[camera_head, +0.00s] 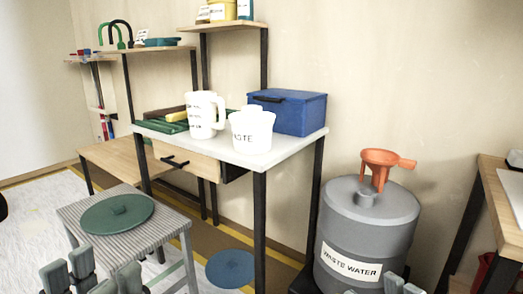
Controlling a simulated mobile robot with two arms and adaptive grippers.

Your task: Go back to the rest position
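My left gripper (93,277) is at the bottom left edge, in front of a striped grey stool (75,213). Its grey fingers stand apart with a gap and nothing shows between them, so it looks open. Only the tips of my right gripper (403,287) show at the bottom edge, in front of the grey waste water barrel (340,238); whether it is open or shut cannot be seen. Neither gripper is seen touching an object.
A white-topped table (290,148) holds a white jug (203,115), a white waste bucket (252,131) and a blue box (290,110). A green lid (118,213) lies on the stool. A blue disc (231,268) lies on the floor.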

